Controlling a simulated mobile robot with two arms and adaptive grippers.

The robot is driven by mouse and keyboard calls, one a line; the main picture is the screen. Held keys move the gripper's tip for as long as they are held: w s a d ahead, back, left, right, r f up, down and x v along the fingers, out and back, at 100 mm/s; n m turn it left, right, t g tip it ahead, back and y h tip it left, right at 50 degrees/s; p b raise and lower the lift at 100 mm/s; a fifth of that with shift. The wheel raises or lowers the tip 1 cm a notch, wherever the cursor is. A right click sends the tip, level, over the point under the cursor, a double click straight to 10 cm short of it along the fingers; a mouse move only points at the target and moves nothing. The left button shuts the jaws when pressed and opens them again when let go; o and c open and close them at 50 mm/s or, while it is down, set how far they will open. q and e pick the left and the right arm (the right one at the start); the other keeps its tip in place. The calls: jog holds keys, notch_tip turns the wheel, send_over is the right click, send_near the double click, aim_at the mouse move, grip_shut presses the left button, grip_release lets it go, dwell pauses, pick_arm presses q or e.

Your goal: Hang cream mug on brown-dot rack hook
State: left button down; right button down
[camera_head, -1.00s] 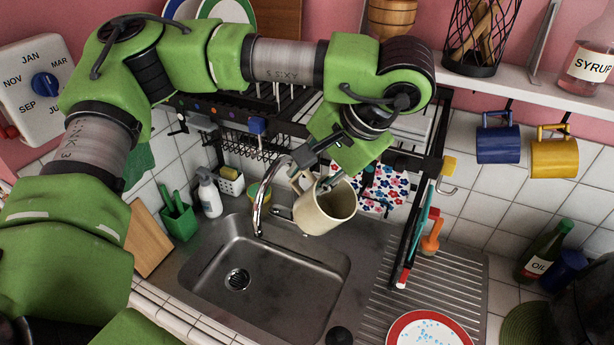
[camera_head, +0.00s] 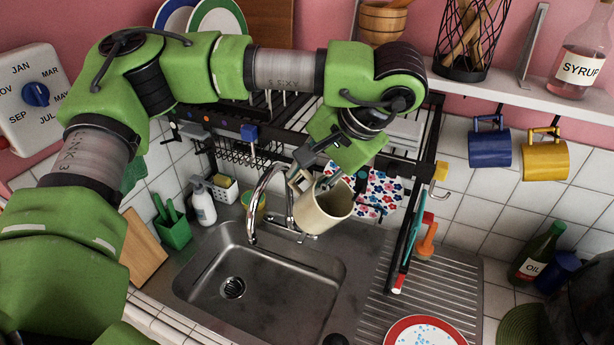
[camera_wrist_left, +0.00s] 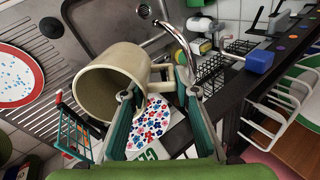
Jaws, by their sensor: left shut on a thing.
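The dark rack rail (camera_head: 235,137) carries small coloured dots, behind and left of the mug. I cannot tell which dot is brown. My right gripper is not in view.
The tap (camera_head: 265,200) rises close to the left of the mug. A blue mug (camera_head: 489,149) and a yellow mug (camera_head: 545,161) hang under the shelf at right. The sink basin (camera_head: 262,285) is empty.

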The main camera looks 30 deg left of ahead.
pick_arm(q)
jog(key=shift+w+f, duration=0.1)
jog(key=shift+w, duration=0.1)
jog(key=shift+w+f, duration=0.3)
jog(key=shift+w, duration=0.3)
jog(key=c, duration=1.5)
grip_release()
jog(key=shift+s, duration=0.1)
